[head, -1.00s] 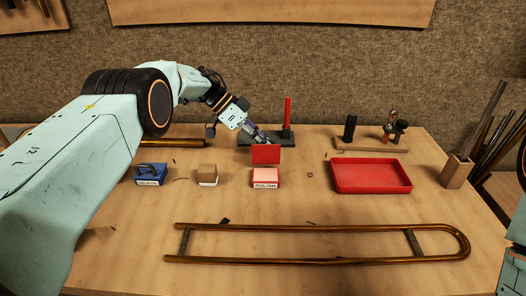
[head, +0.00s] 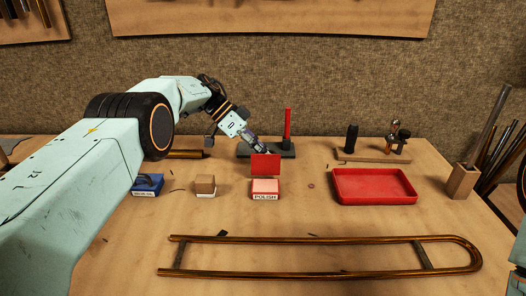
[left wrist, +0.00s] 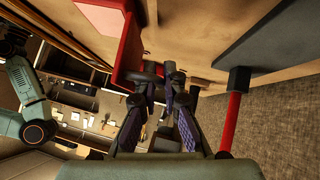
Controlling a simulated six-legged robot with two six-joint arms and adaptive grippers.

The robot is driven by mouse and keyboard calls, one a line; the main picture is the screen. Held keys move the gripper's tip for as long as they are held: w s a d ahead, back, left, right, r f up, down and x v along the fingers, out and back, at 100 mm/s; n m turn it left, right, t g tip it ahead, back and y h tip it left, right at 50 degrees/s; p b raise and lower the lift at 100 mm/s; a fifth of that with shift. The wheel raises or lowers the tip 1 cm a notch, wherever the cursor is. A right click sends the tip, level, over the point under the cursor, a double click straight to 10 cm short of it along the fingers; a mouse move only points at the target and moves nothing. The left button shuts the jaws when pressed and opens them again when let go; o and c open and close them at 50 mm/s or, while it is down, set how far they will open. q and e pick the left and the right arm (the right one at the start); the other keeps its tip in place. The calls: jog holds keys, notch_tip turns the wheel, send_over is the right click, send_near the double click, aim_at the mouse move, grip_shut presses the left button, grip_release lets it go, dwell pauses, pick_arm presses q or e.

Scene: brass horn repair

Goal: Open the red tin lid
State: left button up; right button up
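The red tin (head: 265,188) stands mid-table with a white "POLISH" label on its front and a pale pink top. Its red lid (head: 265,164) stands roughly upright at the tin's back edge, so the tin is open. My left gripper (head: 264,150) is just behind the lid, its tips partly hidden by it. In the left wrist view, the fingertips (left wrist: 158,76) are close together beside the red lid (left wrist: 127,50). I cannot tell whether they touch or grip it. My right gripper is out of view.
A dark stand with a red post (head: 287,130) is right behind my left gripper. A long brass slide (head: 320,273) lies in front.

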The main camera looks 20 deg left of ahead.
pick_arm(q)
jog(key=shift+o, duration=1)
jog(key=shift+s+f, duration=0.1)
jog(key=shift+f, duration=0.05)
jog(key=shift+r, duration=0.5)
notch_tip(320, 180, up, 9)
jog(key=shift+r, duration=0.1)
